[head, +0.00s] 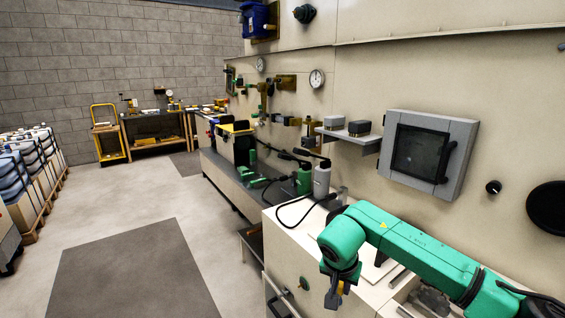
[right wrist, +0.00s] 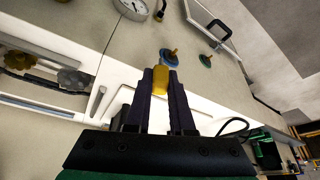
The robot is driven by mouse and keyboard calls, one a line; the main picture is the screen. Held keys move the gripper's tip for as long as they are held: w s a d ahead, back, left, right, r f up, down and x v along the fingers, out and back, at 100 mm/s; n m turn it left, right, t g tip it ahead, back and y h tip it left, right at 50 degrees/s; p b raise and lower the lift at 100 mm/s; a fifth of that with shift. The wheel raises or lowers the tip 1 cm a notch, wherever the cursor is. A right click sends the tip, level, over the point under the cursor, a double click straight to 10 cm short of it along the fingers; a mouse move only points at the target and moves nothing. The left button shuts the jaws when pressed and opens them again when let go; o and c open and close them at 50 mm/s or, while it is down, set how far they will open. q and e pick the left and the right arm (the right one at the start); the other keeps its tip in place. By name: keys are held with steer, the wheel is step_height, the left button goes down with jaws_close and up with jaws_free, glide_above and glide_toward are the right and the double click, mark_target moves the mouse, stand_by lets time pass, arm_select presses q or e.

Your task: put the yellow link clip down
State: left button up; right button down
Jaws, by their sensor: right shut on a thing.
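The yellow link clip (right wrist: 160,80) shows between the dark fingers of my right gripper (right wrist: 161,90) in the right wrist view. The fingers are shut on it, and its tip sticks out a little past them. In the head view my right gripper (head: 335,291) points down at the front edge of the beige cabinet (head: 294,250), with a small bit of yellow beside its fingers. Most of the clip is hidden there by the gripper. My left gripper is not in view.
A grey cylinder (head: 321,180) with a black hose stands at the back of the cabinet top. A grey windowed box (head: 428,153) and a shelf (head: 346,135) with two small boxes jut from the wall. A dark floor mat (head: 137,272) lies clear at left.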

steer(key=s+a+f+n+y, duration=0.2)
steer(key=s+a+n, duration=0.4)
steer(key=s+a, duration=0.6)
steer(key=s+a+f+n+y, duration=0.2)
steer(key=s+a+n, duration=0.3)
steer(key=s+a, duration=0.6)
steer(key=w+d+f+m+b, duration=0.1)
steer(key=d+f, duration=0.2)
steer(key=d, duration=0.5)
steer(key=w+d+f+m+h+b, duration=0.1)
steer(key=w+d+f+m, duration=0.1)
steer(key=d, duration=0.7)
steer(key=w+d+f+m+h+b, duration=0.1)
steer(key=d+f, duration=0.3)
steer(key=d, duration=0.4)
steer(key=shift+w+d+m+t+b, duration=0.3)
steer(key=shift+w+d+m+b, duration=0.1)
steer(key=shift+w+m, duration=0.35)
steer(key=shift+f, duration=0.15)
